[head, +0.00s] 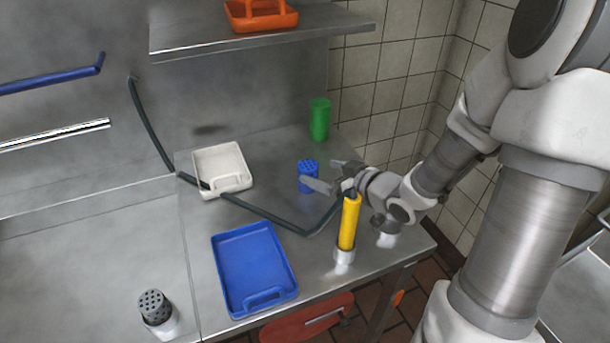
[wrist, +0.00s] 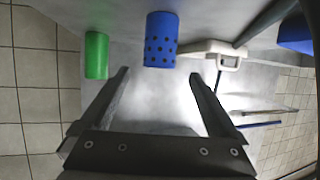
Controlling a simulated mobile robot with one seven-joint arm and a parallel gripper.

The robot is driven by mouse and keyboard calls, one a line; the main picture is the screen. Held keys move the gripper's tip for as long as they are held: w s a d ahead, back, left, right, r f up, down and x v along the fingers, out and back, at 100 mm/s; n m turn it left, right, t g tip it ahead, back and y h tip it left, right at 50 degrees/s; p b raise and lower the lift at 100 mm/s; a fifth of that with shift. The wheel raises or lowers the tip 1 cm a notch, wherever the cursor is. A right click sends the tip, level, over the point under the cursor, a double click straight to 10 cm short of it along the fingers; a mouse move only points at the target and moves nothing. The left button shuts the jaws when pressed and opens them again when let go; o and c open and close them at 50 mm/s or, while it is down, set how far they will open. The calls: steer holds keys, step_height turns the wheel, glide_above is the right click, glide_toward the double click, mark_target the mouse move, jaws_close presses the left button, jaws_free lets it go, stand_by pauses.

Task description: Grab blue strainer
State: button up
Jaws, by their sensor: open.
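The blue strainer (head: 307,170) is a small cylinder with holes, upright on the metal counter in the head view. In the wrist view the blue strainer (wrist: 161,40) lies ahead of the fingertips, roughly between their lines. My gripper (head: 332,174) is open and empty. In the head view one finger overlaps the strainer's lower part. In the wrist view my gripper (wrist: 157,75) has both fingers apart, with a gap to the strainer, and no contact shows.
A green cylinder (head: 320,120) stands behind the strainer. A yellow cylinder (head: 349,222) stands in front, close to my arm. A white tray (head: 238,186) and a blue tray (head: 228,282) lie left. A dark hose (head: 265,216) crosses the counter (head: 200,262). A shelf (head: 200,35) hangs above.

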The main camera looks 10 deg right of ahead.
mark_target(302, 166)
steer(key=b+x, duration=0.2)
steer(key=x, duration=0.7)
steer(key=shift+f, duration=0.25)
steer(key=shift+c, duration=0.2)
steer(key=shift+d, duration=0.1)
steer(key=c, duration=1.4)
steer(key=shift+r, duration=0.1)
